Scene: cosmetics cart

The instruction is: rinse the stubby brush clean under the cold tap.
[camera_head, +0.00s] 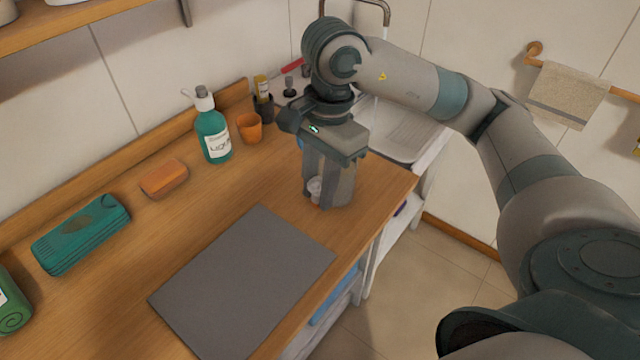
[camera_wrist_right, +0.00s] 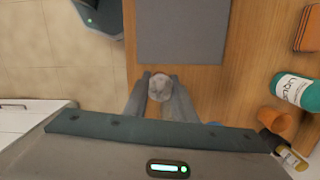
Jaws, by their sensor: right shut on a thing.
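My right gripper (camera_head: 328,195) points down over the wooden counter, near its right end. It is shut on a small pale, round-ended thing (camera_head: 315,187). In the right wrist view this thing (camera_wrist_right: 160,87) sits between the fingertips (camera_wrist_right: 160,98). It may be the stubby brush, but its handle is hidden and I cannot be sure. The metal tap (camera_head: 387,12) arches at the top, behind my right arm, over the white sink (camera_head: 408,140). My arm hides much of the sink, and I cannot tell which handle is cold. My left gripper is not in view.
A grey mat (camera_head: 245,280) lies in front of the gripper. An orange cup (camera_head: 249,127), a green pump bottle (camera_head: 213,135), an orange block (camera_head: 163,179) and a teal case (camera_head: 82,234) stand along the wall. A towel (camera_head: 567,95) hangs at the right.

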